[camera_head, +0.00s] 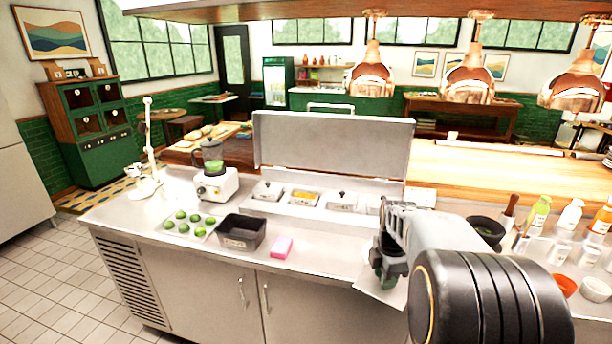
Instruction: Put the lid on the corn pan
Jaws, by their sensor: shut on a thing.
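The corn pan (304,198) sits in the counter's rear well, its yellow corn uncovered. My gripper (388,279) is at the front of the counter, to the right of and nearer than the corn pan. It points down and is shut on a pale flat plate, which looks like the lid (369,287). My gripper and arm hide much of the lid, including where it is grasped. I cannot tell how far it is above the counter.
Lidded pans stand left (267,190) and right (342,202) of the corn. The raised well cover (333,144) stands behind. Bottles and bowls stand right.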

